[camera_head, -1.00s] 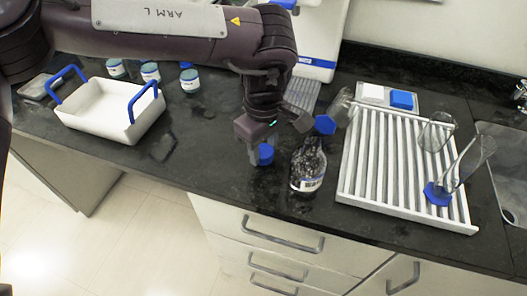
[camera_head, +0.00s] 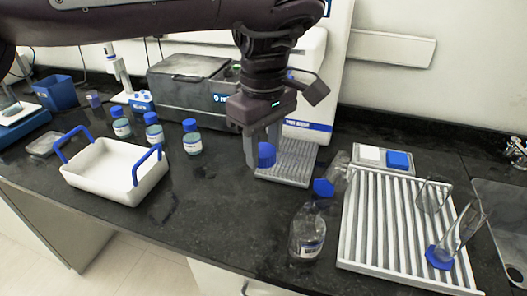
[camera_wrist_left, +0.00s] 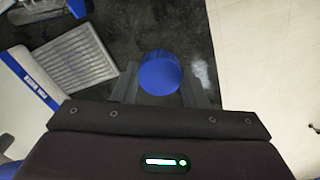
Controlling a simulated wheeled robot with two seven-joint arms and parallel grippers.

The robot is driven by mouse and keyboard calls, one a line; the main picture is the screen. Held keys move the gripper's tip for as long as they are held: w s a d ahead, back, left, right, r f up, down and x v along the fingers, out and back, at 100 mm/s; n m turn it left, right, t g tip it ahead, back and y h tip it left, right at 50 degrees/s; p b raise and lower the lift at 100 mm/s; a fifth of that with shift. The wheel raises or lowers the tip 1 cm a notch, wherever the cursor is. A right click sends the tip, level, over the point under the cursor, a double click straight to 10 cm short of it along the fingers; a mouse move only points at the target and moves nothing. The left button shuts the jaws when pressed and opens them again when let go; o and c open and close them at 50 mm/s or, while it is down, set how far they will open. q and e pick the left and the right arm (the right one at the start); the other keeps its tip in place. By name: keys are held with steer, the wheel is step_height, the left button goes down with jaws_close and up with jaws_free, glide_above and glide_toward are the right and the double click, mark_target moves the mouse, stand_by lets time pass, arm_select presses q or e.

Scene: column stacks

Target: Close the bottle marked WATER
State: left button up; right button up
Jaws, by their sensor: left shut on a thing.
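My left gripper (camera_head: 264,160) is shut on a blue screw cap (camera_head: 266,152) and holds it above the counter. The cap also shows between the fingertips in the left wrist view (camera_wrist_left: 160,74). A clear glass bottle (camera_head: 308,234) with a white label stands upright on the counter, to the right of and in front of the held cap. Its neck carries no cap that I can see, and the label is too small to read. The cap and the bottle are apart. My right gripper is not in view.
A white rack (camera_head: 385,235) with glassware and a blue-based cylinder (camera_head: 440,256) stands right of the bottle. Another blue-based glass piece (camera_head: 324,187) is close behind the bottle. A white tray (camera_head: 112,178) and several blue-capped bottles (camera_head: 192,137) stand left. The counter's middle is clear.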

arm_select(q)
steer(key=shift+n, duration=0.5)
steer(key=a+f, duration=0.4)
steer(key=a, duration=0.1)
steer(key=s+a+f, duration=0.1)
steer(key=a+f, duration=0.4)
steer(key=s+a+f, duration=0.1)
steer(key=a+f, duration=0.4)
steer(key=a, duration=0.1)
steer(key=shift+s+a, duration=0.1)
steer(key=s+a+f, duration=0.1)
steer(key=f, duration=0.1)
steer(key=s+a+f, duration=0.2)
steer(key=shift+s+f, duration=0.1)
